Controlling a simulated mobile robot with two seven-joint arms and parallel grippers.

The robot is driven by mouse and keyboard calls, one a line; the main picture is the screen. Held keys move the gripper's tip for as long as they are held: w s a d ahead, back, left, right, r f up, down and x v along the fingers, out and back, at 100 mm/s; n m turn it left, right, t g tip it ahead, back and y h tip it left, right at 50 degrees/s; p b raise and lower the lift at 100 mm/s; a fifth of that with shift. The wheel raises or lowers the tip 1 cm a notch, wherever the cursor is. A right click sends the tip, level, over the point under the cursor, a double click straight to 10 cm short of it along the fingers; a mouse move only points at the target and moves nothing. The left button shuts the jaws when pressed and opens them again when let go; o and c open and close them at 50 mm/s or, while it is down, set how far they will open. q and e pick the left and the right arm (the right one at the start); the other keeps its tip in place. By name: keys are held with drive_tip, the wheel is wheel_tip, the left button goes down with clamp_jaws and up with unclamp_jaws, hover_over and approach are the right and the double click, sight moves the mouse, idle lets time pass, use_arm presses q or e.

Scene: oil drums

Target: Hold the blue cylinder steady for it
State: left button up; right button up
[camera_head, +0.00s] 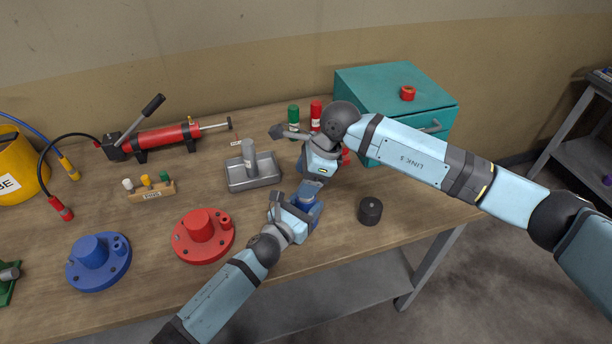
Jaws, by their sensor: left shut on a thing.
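The blue cylinder (314,214) stands near the front of the wooden bench and is partly hidden by my grippers. My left gripper (301,207) reaches in from the lower left and is shut on the blue cylinder at its side. My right gripper (310,190) comes down from above, its tips close over the top of the blue cylinder. I cannot tell whether it touches the cylinder or whether its jaws are open or shut.
A black cylinder (370,211) stands to the right. A grey tray (253,182) holds a grey cylinder. Red (203,236) and blue (98,262) flanged parts lie left. A teal cabinet (395,100), green and red cylinders, and a red hand pump (165,137) are behind.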

drive_tip(key=v, duration=1.2)
use_arm(q)
drive_tip(key=o, duration=1.2)
